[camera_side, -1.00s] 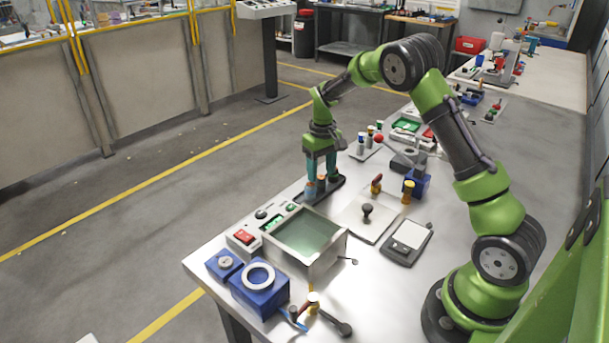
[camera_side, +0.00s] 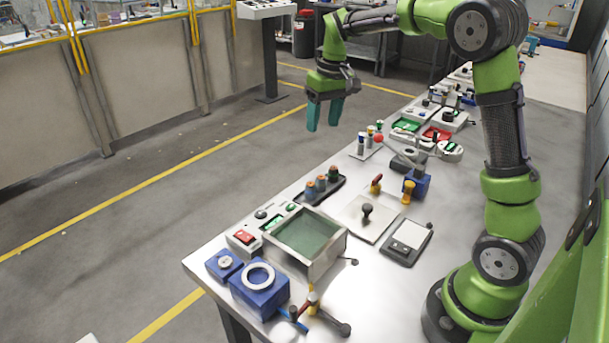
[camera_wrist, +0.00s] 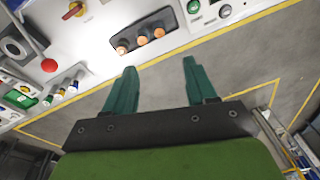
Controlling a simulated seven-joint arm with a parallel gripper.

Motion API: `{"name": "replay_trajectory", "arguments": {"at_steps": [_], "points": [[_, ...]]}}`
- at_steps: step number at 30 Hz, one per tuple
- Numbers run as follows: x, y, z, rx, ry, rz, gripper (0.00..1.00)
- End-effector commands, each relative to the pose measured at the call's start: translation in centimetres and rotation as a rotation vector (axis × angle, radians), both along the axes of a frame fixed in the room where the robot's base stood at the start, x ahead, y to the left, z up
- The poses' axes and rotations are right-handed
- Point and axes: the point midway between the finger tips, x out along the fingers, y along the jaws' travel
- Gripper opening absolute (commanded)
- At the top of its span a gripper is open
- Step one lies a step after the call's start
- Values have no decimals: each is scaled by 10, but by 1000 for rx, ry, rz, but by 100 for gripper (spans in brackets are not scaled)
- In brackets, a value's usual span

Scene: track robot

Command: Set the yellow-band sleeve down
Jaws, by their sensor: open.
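The dark tray (camera_side: 338,187) stands on the bench and holds three upright sleeves in a row. They are the front sleeve (camera_side: 310,190), the middle sleeve (camera_side: 321,183) and the back sleeve (camera_side: 333,174). I cannot tell which one carries a yellow band. In the wrist view the tray (camera_wrist: 170,20) shows the sleeves' orange tops, such as the middle top (camera_wrist: 141,40). My gripper (camera_side: 324,123) is open and empty, raised well above the tray. In the wrist view my gripper (camera_wrist: 160,66) has clear space between its teal fingers.
A glass-topped box (camera_side: 305,235) and a blue block with a white ring (camera_side: 260,290) stand towards the front of the bench. A rack (camera_side: 366,152) with several coloured-top pins and a red-knobbed lever (camera_side: 379,138) stand behind the tray. The floor beside the bench is clear.

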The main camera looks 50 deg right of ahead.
Motion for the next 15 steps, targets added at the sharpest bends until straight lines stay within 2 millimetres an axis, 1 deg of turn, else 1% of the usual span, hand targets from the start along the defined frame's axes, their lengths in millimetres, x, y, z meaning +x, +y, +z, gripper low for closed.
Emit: {"name": "replay_trajectory", "arguments": {"at_steps": [1, 3, 5, 6, 10, 12, 15], "points": [[-16, 18, 16, 19, -52, -3, 56], [-38, 40, 31, 43, -116, -15, 56], [-58, 58, 40, 63, -168, -24, 56], [-72, 70, 45, 75, -204, -29, 56], [-119, 106, 50, 114, -311, -47, 56], [-142, 120, 48, 130, -363, -57, 56], [-169, 136, 40, 150, -425, -70, 56]]}}
